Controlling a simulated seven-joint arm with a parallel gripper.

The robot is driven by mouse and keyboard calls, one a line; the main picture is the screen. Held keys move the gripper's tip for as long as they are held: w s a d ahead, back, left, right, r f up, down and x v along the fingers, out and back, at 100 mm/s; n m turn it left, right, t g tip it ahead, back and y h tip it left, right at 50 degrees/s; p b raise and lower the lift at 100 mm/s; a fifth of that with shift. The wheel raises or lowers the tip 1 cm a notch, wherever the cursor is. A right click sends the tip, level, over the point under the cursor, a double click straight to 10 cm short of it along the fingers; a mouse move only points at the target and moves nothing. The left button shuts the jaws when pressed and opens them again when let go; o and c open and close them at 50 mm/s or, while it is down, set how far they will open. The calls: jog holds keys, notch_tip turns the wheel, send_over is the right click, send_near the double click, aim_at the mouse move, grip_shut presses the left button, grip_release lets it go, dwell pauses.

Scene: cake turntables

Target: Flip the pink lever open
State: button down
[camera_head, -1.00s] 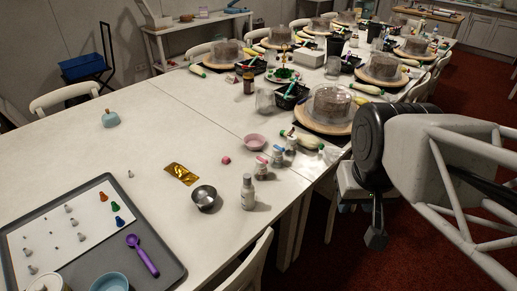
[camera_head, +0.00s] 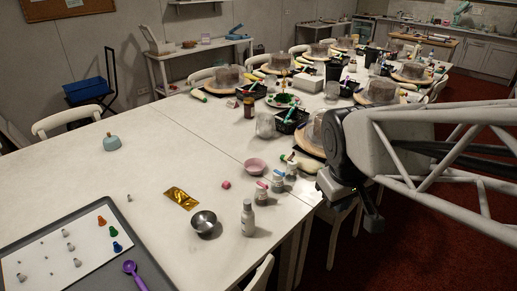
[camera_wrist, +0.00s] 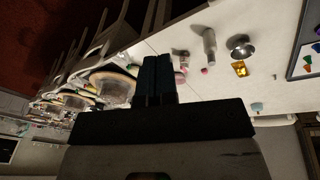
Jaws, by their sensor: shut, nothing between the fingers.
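Small glass jars stand near the table's right edge in the camera_head view. One has a pinkish-red top piece (camera_head: 262,183), which may be the pink lever; it is too small to tell whether it is open. Beside it is a jar with a blue top (camera_head: 278,176). My gripper (camera_head: 372,222) hangs to the right of the jars, past the table edge and apart from them. In the camera_wrist view its dark fingers (camera_wrist: 156,80) are together with nothing between them, and they hide part of the table behind.
Near the jars are a pink bowl (camera_head: 255,166), a pink cube (camera_head: 226,184), a white bottle (camera_head: 248,217) and a metal bowl (camera_head: 204,223). Covered cakes on turntables (camera_head: 309,142) stand further back. A grey tray (camera_head: 100,268) lies front left. The table's left middle is mostly clear.

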aim_at(263, 184)
jog(key=w+a+f+n+h, duration=0.1)
jog(key=w+a+f+n, duration=0.4)
jog(key=w, duration=0.5)
jog(key=w+a+f+n+h, duration=0.1)
jog(key=w+a+f+n, duration=0.5)
jog(key=w+a+n, duration=0.3)
jog(key=w+a+f+n, duration=0.5)
jog(key=w+a+n, duration=0.2)
jog(key=w, duration=0.3)
jog(key=shift+w+f+h, duration=0.3)
jog(key=shift+f+h, duration=0.1)
jog(key=w+d+f, duration=0.4)
jog(key=d+f, duration=0.2)
jog(key=f, duration=0.3)
jog(key=shift+w+d+f, duration=0.15)
jog(key=shift+w+f, duration=0.05)
jog(key=shift+w, duration=0.05)
